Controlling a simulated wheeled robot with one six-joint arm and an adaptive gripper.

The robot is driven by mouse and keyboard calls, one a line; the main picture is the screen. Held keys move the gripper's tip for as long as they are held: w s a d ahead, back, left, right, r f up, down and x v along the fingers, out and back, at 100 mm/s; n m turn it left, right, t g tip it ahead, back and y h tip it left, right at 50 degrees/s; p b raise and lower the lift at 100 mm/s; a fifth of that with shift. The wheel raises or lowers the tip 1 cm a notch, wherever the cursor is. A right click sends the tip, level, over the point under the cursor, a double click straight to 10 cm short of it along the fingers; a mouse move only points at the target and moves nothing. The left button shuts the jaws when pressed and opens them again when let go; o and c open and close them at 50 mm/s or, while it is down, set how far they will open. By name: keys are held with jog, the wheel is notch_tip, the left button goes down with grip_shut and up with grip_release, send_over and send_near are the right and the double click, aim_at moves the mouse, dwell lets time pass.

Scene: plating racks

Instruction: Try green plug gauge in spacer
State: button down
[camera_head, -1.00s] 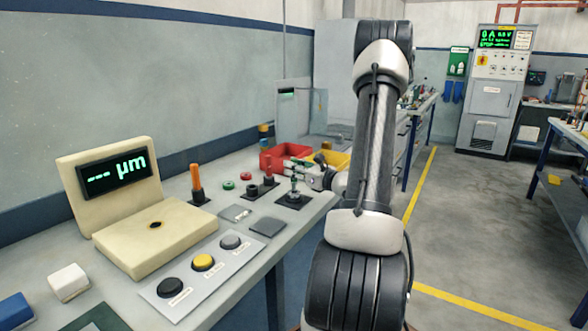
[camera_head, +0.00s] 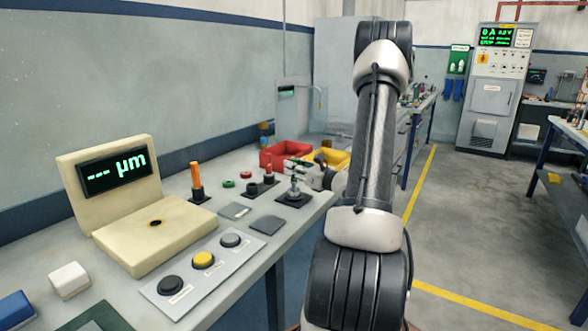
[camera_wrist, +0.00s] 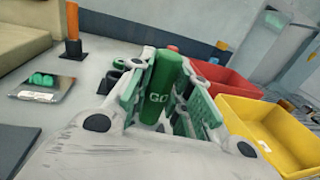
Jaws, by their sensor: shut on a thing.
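My gripper (camera_head: 302,165) is shut on the green plug gauge (camera_wrist: 165,82), which carries the letters "GO" and sits upright between the two fingers in the wrist view. In the head view, the gripper is over the dark pad (camera_head: 304,202) near the bench's front edge. A small metallic piece (camera_head: 294,191) stands on that pad below the gripper. It may be the spacer, but it is too small to tell. The gauge's lower end is hidden by my gripper in the wrist view, so I cannot tell whether it touches anything.
A red bin (camera_head: 268,157) and a yellow bin (camera_head: 338,162) stand close behind my gripper. An orange gauge (camera_head: 196,178) stands upright to the left. A cream measuring unit (camera_head: 115,180) and a button panel (camera_head: 183,287) occupy the nearer bench.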

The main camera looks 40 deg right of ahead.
jog(key=shift+r, duration=2.55)
